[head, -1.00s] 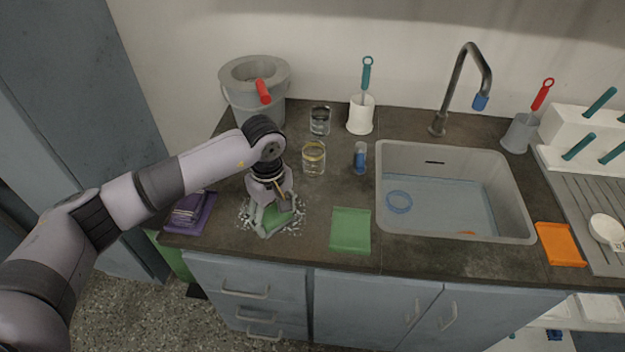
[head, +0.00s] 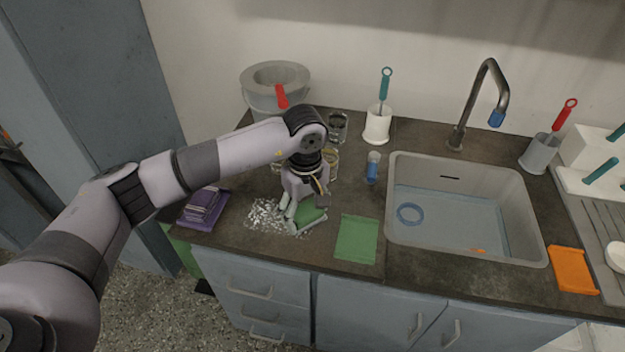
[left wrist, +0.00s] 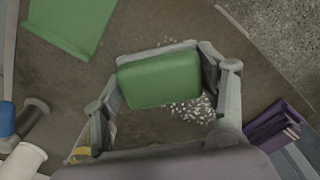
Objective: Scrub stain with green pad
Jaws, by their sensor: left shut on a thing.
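The green pad (head: 308,217) is held in my left gripper (head: 303,216), which points down at the counter at the right edge of the stain. In the left wrist view the pad (left wrist: 160,79) sits between the two fingers (left wrist: 162,88), shut on it. The stain (head: 268,217) is a speckled white patch on the dark counter, left of the pad; part of it shows beside the pad in the left wrist view (left wrist: 195,110). Whether the pad touches the counter is hard to tell. My right gripper is not in view.
A flat green mat (head: 357,238) lies just right of the pad. Purple cloths on a purple mat (head: 203,208) lie left of the stain. Glass jars (head: 337,127), a blue-capped vial (head: 373,167) and a grey bucket (head: 262,99) stand behind. The sink (head: 465,255) is to the right.

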